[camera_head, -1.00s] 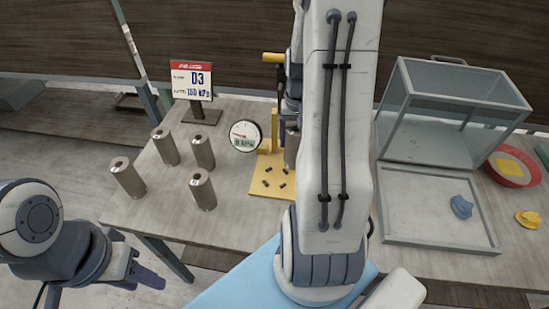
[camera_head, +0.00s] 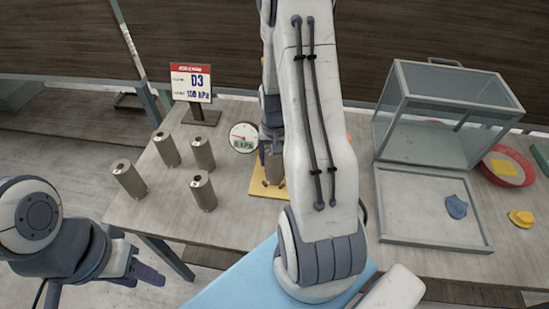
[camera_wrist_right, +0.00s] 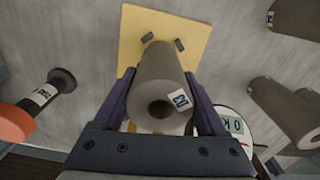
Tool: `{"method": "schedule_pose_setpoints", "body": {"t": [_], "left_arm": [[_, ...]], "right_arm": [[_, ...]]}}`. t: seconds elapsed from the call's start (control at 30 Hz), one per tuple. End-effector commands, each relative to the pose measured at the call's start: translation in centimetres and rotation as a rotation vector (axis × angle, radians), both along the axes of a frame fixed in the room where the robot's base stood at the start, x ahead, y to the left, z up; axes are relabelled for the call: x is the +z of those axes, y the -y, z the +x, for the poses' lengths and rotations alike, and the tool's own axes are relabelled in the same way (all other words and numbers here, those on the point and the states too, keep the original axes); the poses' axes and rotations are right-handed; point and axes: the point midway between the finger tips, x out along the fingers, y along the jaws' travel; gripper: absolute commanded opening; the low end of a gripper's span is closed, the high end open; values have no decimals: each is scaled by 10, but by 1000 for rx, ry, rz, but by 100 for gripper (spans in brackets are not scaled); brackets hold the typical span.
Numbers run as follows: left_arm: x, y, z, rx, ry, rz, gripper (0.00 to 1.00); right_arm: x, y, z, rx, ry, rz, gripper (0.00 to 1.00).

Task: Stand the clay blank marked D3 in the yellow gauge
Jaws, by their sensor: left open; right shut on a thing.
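My right gripper (camera_wrist_right: 163,108) is shut on a grey hollow clay blank (camera_wrist_right: 160,85), whose white label appears to read D3. In the head view this blank (camera_head: 274,168) is upright over the base of the yellow gauge (camera_head: 261,188), among its dark pegs. I cannot tell whether its bottom touches the base. The yellow base (camera_wrist_right: 192,25) and two pegs show beyond the blank in the right wrist view. The round dial (camera_head: 243,138) is beside my right gripper. My left gripper (camera_head: 150,276) is open and empty, off the table's front left.
Several other blanks (camera_head: 203,190) stand left of the gauge. A clear case (camera_head: 440,115), a tray (camera_head: 434,245), a red bowl (camera_head: 527,177) and blue and yellow lumps are at right.

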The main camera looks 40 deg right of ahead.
Motion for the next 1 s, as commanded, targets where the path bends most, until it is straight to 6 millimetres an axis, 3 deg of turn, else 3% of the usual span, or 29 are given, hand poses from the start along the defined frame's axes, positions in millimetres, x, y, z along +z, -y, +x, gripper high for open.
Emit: {"method": "schedule_pose_setpoints", "body": {"t": [0.13, 0.17, 0.2, 0.57, 0.67, 1.0], "left_arm": [[-3, 0, 0, 0, 0, 0, 45], [-2, 0, 0, 0, 0, 0, 45], [-2, 0, 0, 0, 0, 0, 45], [-1, 0, 0, 0, 0, 0, 45], [-4, 0, 0, 0, 0, 0, 45], [-13, 0, 0, -1, 0, 0, 45]], "right_arm": [[-3, 0, 0, 0, 1, -1, 0], [-3, 0, 0, 0, 0, 0, 82], [-3, 0, 0, 0, 0, 0, 97], [4, 0, 0, 0, 1, -1, 100], [17, 1, 1, 0, 4, -2, 100], [88, 1, 1, 0, 5, -3, 100]]}}
